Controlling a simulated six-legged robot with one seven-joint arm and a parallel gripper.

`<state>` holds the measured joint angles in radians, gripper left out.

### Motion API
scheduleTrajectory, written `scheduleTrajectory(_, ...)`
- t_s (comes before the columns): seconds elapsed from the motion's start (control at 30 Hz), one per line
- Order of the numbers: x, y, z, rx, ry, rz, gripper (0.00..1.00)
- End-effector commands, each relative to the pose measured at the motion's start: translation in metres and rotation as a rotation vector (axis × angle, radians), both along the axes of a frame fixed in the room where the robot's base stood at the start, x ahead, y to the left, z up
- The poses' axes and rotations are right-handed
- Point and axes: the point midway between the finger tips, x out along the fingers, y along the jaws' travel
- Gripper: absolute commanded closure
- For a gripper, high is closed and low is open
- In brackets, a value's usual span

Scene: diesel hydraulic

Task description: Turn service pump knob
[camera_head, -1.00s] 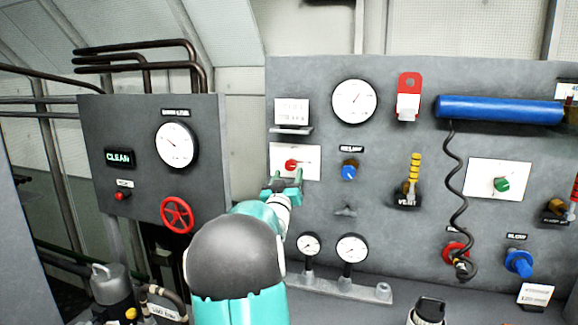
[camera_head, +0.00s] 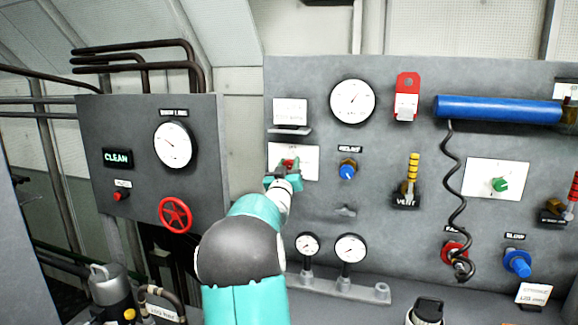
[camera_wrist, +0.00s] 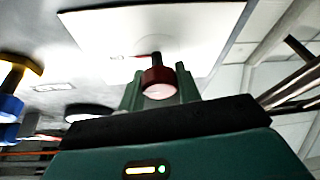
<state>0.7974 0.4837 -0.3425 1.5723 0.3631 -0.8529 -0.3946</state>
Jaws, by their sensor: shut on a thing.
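A small red knob (camera_head: 289,163) sits on a white plate (camera_head: 308,160) on the grey panel. The plate's lettering is too small to read fully. In the wrist view the red knob (camera_wrist: 158,82) stands out from the white plate (camera_wrist: 190,30), between the two green fingers. My gripper (camera_head: 284,175) is at the plate in the head view and partly covers the knob. In the wrist view my gripper (camera_wrist: 160,90) is shut on the red knob, one finger on each side.
A blue knob (camera_head: 347,171) is just right of the plate, and a green knob (camera_head: 499,184) is farther right. Small gauges (camera_head: 350,248) stand below. A red handwheel (camera_head: 175,215) is on the left panel. A shelf with a card (camera_head: 290,112) is just above the plate.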

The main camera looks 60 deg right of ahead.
Motion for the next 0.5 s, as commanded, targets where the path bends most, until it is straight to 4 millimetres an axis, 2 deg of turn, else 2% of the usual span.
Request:
scheduleTrajectory(0.27,-0.0001,0.0002,-0.0003,-0.005,0.038,0.000,0.89)
scheduleTrajectory(0.5,0.0003,0.0005,-0.0007,-0.024,0.160,0.000,0.89)
